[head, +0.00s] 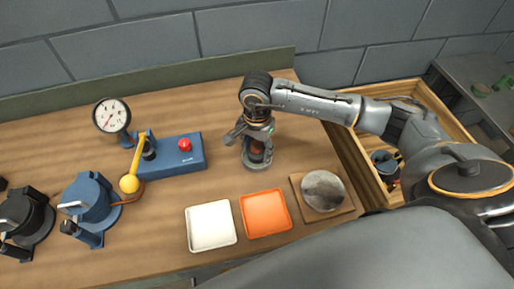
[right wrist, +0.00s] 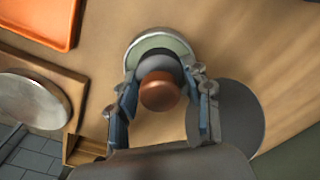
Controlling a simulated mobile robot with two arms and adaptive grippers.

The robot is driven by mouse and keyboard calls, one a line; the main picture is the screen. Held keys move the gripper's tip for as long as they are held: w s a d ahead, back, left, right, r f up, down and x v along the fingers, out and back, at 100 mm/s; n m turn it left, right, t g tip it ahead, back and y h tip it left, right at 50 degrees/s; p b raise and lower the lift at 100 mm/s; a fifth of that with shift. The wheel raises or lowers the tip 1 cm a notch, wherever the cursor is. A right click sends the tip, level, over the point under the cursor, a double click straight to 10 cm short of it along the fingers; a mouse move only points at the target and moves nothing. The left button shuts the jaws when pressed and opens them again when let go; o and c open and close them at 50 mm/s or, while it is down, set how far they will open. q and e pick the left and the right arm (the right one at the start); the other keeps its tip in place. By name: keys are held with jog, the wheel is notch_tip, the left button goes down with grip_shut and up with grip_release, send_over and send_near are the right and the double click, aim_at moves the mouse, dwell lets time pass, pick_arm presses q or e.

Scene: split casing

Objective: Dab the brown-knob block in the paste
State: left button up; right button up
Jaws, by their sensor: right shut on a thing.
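The brown-knob block has a round brown knob (right wrist: 160,92) on a dark grey body (right wrist: 155,64). My right gripper (head: 256,136) points down at the back middle of the bench and is shut on this block, its fingers on both sides of it. Under the block is a round pale-rimmed dish with a grey-green inside (right wrist: 158,42), which I take for the paste; its side also shows in the head view (head: 257,165). The block's lower end is hidden, so I cannot tell whether it touches the paste. My left gripper is not in view.
A white tray (head: 211,226), an orange tray (head: 266,213) and a grey disc (head: 323,190) on a wooden board stand along the front. A blue box with red button (head: 180,157), a gauge (head: 111,115) and blue casing (head: 88,200) stand left. A wooden crate (head: 348,150) is right.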

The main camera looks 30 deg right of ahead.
aim_at(257, 144)
jog(key=shift+s+f+b, duration=0.1)
jog(key=shift+b, duration=0.25)
dwell(1.3)
jog(key=shift+r+p, duration=0.5)
jog(key=shift+r, duration=0.45)
jog(key=shift+r+p, duration=1.05)
jog(key=shift+r, duration=1.6)
